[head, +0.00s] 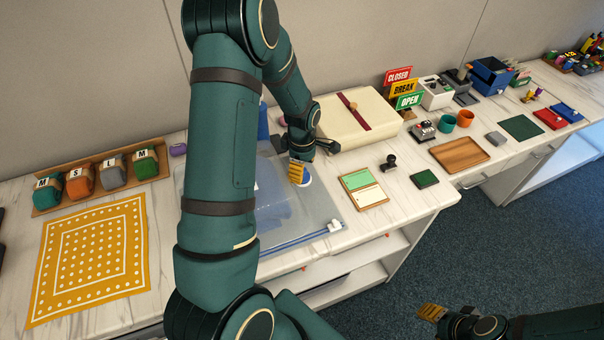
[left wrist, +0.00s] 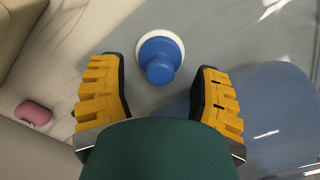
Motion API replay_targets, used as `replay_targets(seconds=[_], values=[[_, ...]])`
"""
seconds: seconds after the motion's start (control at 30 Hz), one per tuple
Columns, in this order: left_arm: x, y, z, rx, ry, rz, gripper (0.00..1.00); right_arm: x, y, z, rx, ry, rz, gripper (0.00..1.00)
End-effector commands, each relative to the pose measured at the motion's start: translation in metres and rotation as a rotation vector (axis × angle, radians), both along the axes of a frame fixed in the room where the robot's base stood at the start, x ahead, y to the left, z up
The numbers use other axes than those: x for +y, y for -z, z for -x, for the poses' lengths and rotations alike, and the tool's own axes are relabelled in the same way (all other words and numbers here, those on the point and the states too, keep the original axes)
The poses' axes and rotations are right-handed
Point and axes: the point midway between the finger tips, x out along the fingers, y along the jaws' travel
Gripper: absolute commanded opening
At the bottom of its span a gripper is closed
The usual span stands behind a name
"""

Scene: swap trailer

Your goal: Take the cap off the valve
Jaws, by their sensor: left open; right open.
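The blue valve cap (left wrist: 160,58) is a round knob seated on a white ring (left wrist: 140,45) on a grey surface. In the left wrist view it lies ahead of and between the two yellow fingers of my left gripper (left wrist: 160,82), which is open and not touching it. In the head view the left gripper (head: 298,173) is low over the clear bluish bag (head: 285,212), and a blue and white edge of the valve (head: 307,180) shows beside the fingers. My right gripper (head: 433,312) is open and empty above the floor at lower right.
A cream box with a red band (head: 362,118) stands just behind the left gripper. A green and cream board (head: 364,188) and a black stamp (head: 389,162) lie to its right. A blue rod with a white slider (head: 334,227) runs along the bag's front edge. My left arm hides much of the bag.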

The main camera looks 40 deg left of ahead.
Motion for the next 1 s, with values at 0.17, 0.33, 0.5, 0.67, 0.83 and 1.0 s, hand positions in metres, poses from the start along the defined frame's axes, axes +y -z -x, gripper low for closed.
replay_targets(seconds=[0.17,0.33,0.5,0.67,0.83,1.0], values=[[0.0008,0.0162,0.0002,0.000,-0.001,0.000,0.64,0.0001,0.0024,0.0008,0.002,-0.002,0.000,0.47],[0.0007,0.0168,0.0000,-0.001,-0.001,0.000,0.64,0.0002,0.0021,0.0009,0.002,-0.002,0.000,0.47],[0.0007,0.0167,0.0001,-0.001,-0.001,0.000,0.34,0.0001,0.0020,0.0009,0.002,-0.002,0.000,0.47],[0.0007,0.0166,0.0001,-0.001,-0.001,0.000,0.06,0.0002,0.0021,0.0007,0.002,-0.002,0.000,0.47],[0.0007,0.0165,0.0001,-0.001,-0.001,0.000,0.06,0.0001,0.0021,0.0007,0.002,-0.002,0.000,0.47],[0.0008,0.0115,-0.0003,-0.002,-0.001,-0.002,0.06,0.0001,0.0012,0.0006,0.001,0.000,0.000,0.47]])
